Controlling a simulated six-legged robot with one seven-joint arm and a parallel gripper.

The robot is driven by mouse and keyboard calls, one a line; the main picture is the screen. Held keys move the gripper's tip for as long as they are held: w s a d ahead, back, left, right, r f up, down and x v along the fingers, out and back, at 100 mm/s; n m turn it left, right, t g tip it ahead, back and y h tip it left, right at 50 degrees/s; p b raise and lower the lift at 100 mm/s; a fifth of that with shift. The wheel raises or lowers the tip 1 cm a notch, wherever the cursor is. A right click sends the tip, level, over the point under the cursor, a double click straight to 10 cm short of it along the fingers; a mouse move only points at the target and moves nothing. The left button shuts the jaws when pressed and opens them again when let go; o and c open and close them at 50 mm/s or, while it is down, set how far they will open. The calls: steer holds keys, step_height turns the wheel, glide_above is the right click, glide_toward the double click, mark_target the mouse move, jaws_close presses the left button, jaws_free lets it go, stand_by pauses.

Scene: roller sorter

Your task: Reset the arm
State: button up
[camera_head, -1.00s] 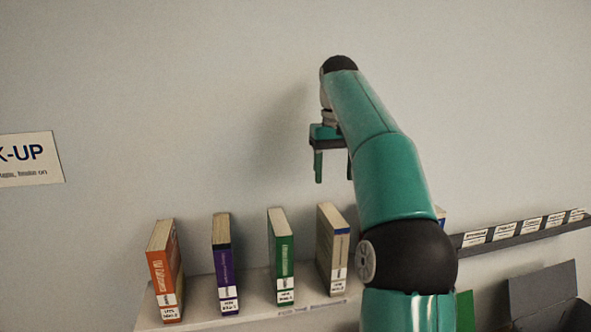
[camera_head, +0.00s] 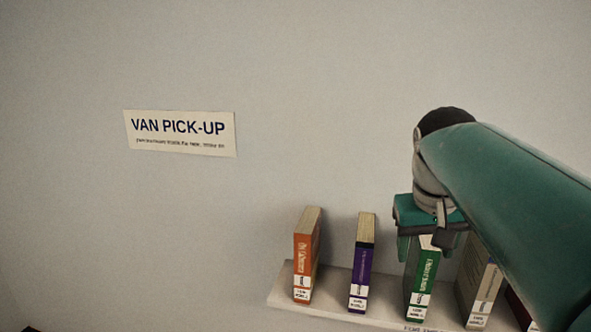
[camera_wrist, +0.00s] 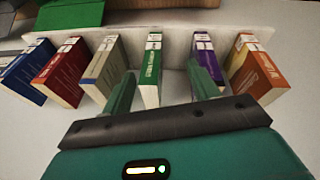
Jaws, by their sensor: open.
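My gripper (camera_head: 424,245) is open in the head view, low at the top of the green book (camera_head: 422,284), partly covering it. In the wrist view the two green fingers of my gripper (camera_wrist: 161,88) are apart, and the green book (camera_wrist: 151,75) shows between them. Neither finger visibly touches it; exact depth is hard to tell. My arm covers the lower right of the head view.
A pale shelf (camera_head: 335,303) holds upright books: orange (camera_head: 305,262), purple (camera_head: 361,270) and a grey-beige one (camera_head: 480,285). Dark red (camera_wrist: 66,73) and blue (camera_wrist: 27,74) books show in the wrist view. A VAN PICK-UP sign (camera_head: 180,132) hangs on the otherwise bare wall.

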steer(key=s+a+f+t, duration=0.1)
steer(key=s+a+f, duration=0.2)
steer(key=s+f, duration=0.4)
steer(key=s+a+f+t+y, duration=0.1)
steer(key=s+a+f, duration=0.2)
steer(key=s+f, duration=0.3)
step_height(320, 180, down, 2)
steer(key=shift+s+n+t+y, duration=0.3)
steer(key=shift+s+n, duration=0.05)
steer(key=shift+n, duration=0.05)
steer(key=c, duration=0.5)
steer(key=shift+d, duration=0.15)
steer(key=shift+d, duration=0.15)
